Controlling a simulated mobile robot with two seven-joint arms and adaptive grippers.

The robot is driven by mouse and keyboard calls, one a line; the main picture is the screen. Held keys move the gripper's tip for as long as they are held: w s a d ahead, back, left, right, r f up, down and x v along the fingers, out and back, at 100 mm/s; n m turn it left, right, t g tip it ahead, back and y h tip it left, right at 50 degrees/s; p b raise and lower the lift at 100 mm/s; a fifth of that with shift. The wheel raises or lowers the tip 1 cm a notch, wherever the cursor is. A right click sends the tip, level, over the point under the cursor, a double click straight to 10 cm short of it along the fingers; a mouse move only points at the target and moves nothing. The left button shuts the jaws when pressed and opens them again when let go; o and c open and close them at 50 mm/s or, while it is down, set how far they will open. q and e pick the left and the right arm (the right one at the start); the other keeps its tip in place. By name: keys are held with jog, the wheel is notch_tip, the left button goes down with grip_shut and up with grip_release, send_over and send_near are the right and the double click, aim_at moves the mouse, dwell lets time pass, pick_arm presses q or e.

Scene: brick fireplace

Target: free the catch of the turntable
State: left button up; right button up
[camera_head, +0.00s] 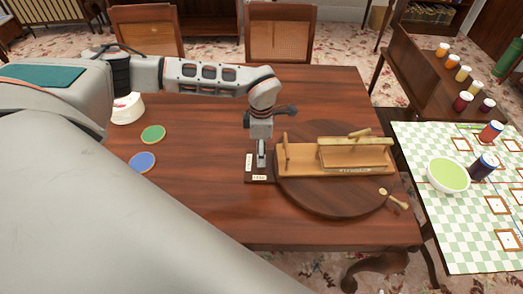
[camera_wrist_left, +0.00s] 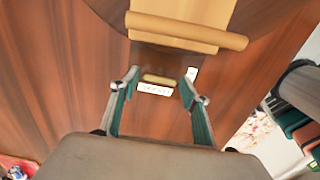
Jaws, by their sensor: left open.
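The turntable (camera_head: 330,203) is a round dark wooden disc on the table, and its edge also shows at the top of the left wrist view (camera_wrist_left: 110,14). The catch (camera_wrist_left: 158,79) is a small brass-coloured piece on a dark plate (camera_head: 270,179) with white labels, at the disc's left edge. My left gripper (camera_head: 262,162) points down over this plate. In the left wrist view, its open fingers (camera_wrist_left: 160,85) are on either side of the catch, with nothing gripped. Whether they touch it, I cannot tell. In the head view the gripper hides the catch. My right gripper is out of view.
A tan wooden stand (camera_head: 355,155) sits on the turntable, close right of my gripper. A small bone-coloured piece (camera_head: 397,201) lies at the disc's right edge. Green (camera_head: 153,134) and blue (camera_head: 142,162) discs lie left. The table's front middle is clear.

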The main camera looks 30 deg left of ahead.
pick_arm(q)
jog(key=shift+r, duration=0.15)
notch_tip(320, 180, up, 12)
dwell(0.4)
dwell(0.4)
